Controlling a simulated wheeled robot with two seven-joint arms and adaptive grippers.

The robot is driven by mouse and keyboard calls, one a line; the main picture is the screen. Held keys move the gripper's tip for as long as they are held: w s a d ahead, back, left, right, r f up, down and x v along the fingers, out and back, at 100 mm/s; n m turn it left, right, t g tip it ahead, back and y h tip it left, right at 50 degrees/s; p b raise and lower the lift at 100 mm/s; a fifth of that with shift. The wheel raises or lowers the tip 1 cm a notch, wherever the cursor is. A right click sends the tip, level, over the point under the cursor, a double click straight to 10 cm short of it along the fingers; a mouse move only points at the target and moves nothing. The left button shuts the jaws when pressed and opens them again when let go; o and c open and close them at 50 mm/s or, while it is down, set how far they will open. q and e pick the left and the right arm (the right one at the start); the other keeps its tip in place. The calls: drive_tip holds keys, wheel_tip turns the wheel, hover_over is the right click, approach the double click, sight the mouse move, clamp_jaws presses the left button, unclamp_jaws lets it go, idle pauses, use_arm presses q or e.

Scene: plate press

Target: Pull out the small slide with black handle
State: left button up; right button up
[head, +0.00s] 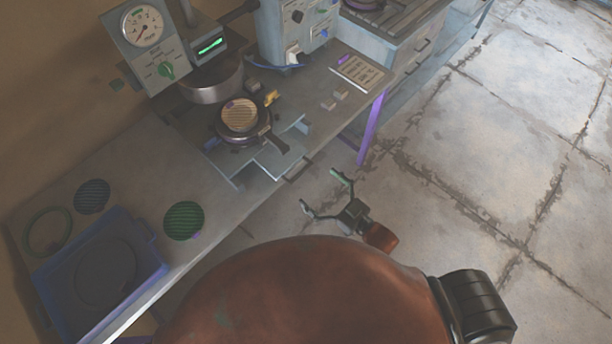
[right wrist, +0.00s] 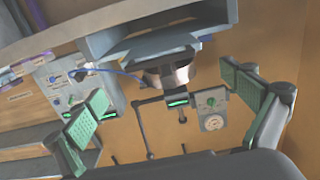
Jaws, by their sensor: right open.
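The small slide (head: 262,167) is a pale grey-blue plate between two light rails at the front edge of the bench, below the press. A black bar handle (head: 297,171) is at its right front end. My right gripper (head: 321,191) is open and empty, off the bench edge, just right of and below the handle, apart from it. In the right wrist view its green-padded fingers (right wrist: 165,112) stand wide apart with nothing between them. My left gripper is not in view.
A round plate (head: 239,115) with a dark grip sits under the press head (head: 213,82). A gauge panel (head: 148,35) stands behind. A purple bench leg (head: 372,128) is right of the gripper. Open floor lies at right.

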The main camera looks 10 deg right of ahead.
drive_tip(key=shift+v, duration=2.3)
drive_tip(key=s+d+f+m+g+h, duration=0.1)
drive_tip(key=s+d+f+g+h, duration=0.3)
drive_tip(key=f, duration=0.8)
drive_tip(key=d+f+m+h, duration=0.1)
drive_tip(key=d+f, duration=0.6)
drive_tip(key=f, duration=0.6)
drive_tip(key=s+d+f+m+g+h, duration=0.1)
drive_tip(key=s+d+f+g+h, duration=0.3)
drive_tip(key=f, duration=0.8)
drive_tip(key=s+d+f+m+g, duration=0.1)
drive_tip(key=s+d+f, duration=0.3)
drive_tip(key=s+f, duration=0.8)
drive_tip(key=s+f+g, duration=0.2)
drive_tip(key=s+f, duration=0.2)
drive_tip(key=s, duration=0.5)
drive_tip(key=s+a+f+m+g+h, duration=0.1)
drive_tip(key=s+f+g, duration=0.2)
drive_tip(key=s, duration=0.6)
drive_tip(key=shift+s+f, duration=0.4)
drive_tip(key=shift+f, duration=0.55)
drive_tip(key=shift+a, duration=0.15)
drive_tip(key=shift+c, duration=0.3)
